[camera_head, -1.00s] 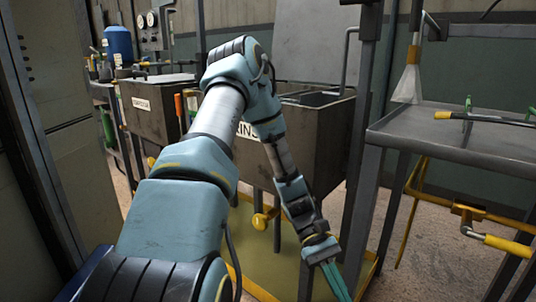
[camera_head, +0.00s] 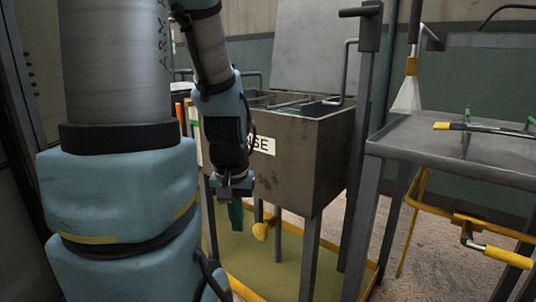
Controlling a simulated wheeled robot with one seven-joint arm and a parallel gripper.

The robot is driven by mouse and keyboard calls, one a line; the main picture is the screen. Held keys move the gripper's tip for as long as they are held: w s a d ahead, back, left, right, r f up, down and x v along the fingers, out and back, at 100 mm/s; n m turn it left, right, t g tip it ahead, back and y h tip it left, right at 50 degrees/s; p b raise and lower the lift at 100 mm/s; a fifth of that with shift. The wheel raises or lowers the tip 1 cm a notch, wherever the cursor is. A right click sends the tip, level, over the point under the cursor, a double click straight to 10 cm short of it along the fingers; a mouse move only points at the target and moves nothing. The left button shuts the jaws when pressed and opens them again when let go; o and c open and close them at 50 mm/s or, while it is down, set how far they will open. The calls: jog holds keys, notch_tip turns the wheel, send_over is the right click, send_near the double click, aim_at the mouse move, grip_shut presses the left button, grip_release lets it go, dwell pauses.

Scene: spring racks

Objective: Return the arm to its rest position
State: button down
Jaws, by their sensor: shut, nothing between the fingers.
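My arm stands large at the left of the head view, with its upper links raised and its forearm hanging down. My gripper (camera_head: 236,213) points downward in front of the dark rinse tank (camera_head: 312,165). Its green fingers are together, and nothing shows between them. The arm hides the left part of the tank and part of its label.
A grey metal table (camera_head: 450,146) stands at the right, with a yellow and black tool on it. A yellow-handled crank (camera_head: 508,257) juts out below. A yellow-edged tray (camera_head: 285,262) lies under the tank. A dark post (camera_head: 362,150) rises between tank and table.

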notch_tip(320, 180, up, 23)
jog(key=p, duration=2.1)
jog(key=shift+f, duration=0.1)
jog(key=c, duration=1.6)
grip_release()
